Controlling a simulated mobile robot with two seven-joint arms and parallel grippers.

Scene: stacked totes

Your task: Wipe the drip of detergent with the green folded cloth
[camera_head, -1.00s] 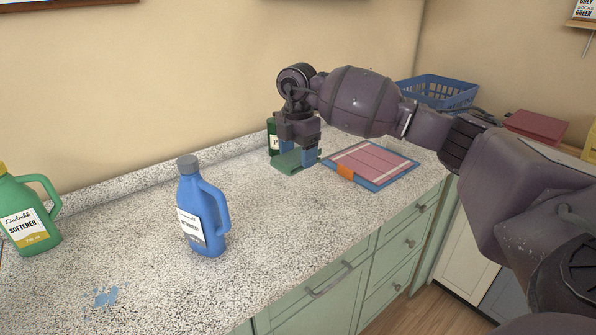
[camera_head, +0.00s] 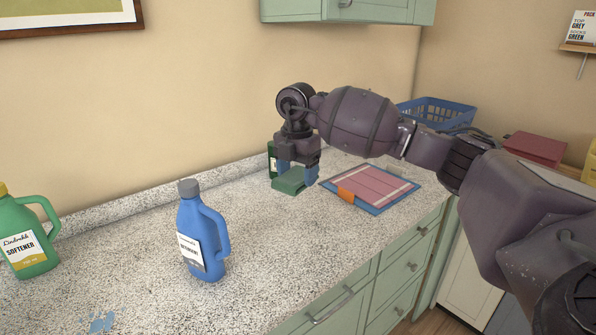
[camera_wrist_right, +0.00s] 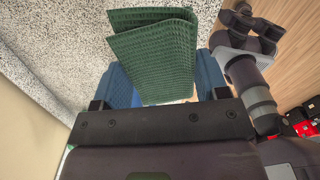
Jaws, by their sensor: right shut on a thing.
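The green folded cloth (camera_head: 288,181) is held between the blue fingertips of my right gripper (camera_head: 297,172), toward the back of the counter. In the right wrist view the cloth (camera_wrist_right: 155,50) shows its waffle weave and its fold, with the blue fingers on both sides of it. A light blue drip of detergent (camera_head: 102,322) lies on the speckled counter at the lower left, far from the gripper. The blue detergent bottle (camera_head: 201,235) stands upright between the drip and the gripper. My left gripper is not in view.
A green softener jug (camera_head: 25,240) stands at the far left. A dark green bottle (camera_head: 271,160) is partly hidden behind my right gripper. A pink and blue folded stack with an orange band (camera_head: 370,188) lies to its right. A blue basket (camera_head: 437,113) stands farther back.

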